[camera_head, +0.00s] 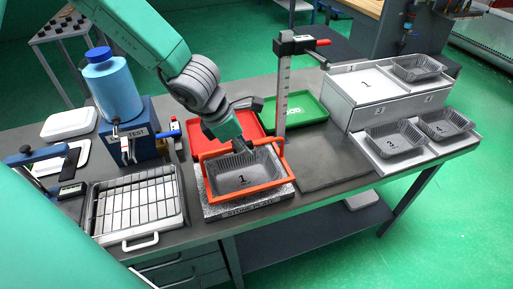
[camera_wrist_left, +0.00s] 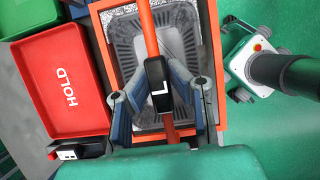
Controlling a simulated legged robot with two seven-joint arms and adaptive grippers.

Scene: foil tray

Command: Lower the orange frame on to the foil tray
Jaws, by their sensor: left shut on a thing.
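The orange frame (camera_head: 250,192) appears around the grey foil tray (camera_head: 243,172) marked 1, over a speckled slab (camera_head: 222,210). I cannot tell whether the frame rests on the tray's rim or hangs just above it. My left gripper (camera_head: 241,146) comes down from above and is shut on the frame's crossbar. In the left wrist view, the gripper (camera_wrist_left: 157,88) closes around the black pad marked L on the orange bar (camera_wrist_left: 148,30). The ribbed foil tray (camera_wrist_left: 126,50) shows inside the frame, partly hidden by the bar and fingers. My right gripper is not in view.
A red tray (camera_head: 205,142) marked HOLD lies behind the frame. An upright ruled post (camera_head: 283,95) stands close to its right back corner. A wire rack (camera_head: 138,207) is to the left. Trays 3 (camera_head: 392,141) and 4 (camera_head: 445,125) sit far right. The dark mat (camera_head: 335,160) is clear.

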